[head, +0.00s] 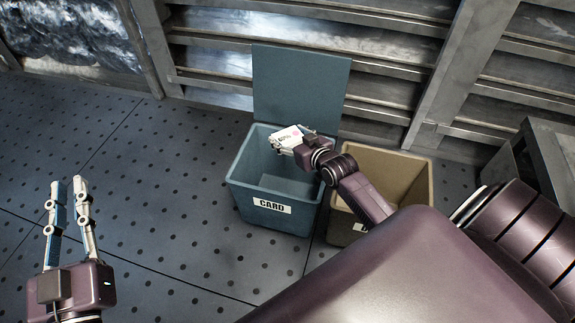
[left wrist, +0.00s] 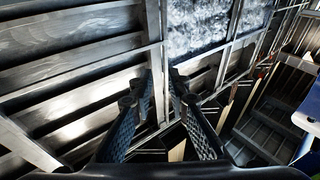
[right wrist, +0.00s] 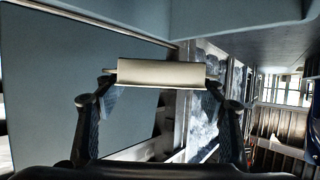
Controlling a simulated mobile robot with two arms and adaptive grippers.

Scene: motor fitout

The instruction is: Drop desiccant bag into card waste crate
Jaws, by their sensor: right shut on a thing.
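The card waste crate (head: 240,180) is a blue-grey bin labelled CARD, with its lid (head: 300,85) raised against the wall. In the right wrist view the bag (right wrist: 162,73) spans the gap between both fingertips. My left gripper (head: 67,184) is empty, its fingers apart, above the floor at the left. In the left wrist view a gap shows between its fingers (left wrist: 162,85).
A tan bin (head: 400,175) stands right beside the card crate, partly hidden by my right arm; its label is mostly covered. A ribbed metal wall (head: 380,50) rises behind. A grey metal stand (head: 540,150) is at the far right. The dotted floor (head: 160,170) at left is clear.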

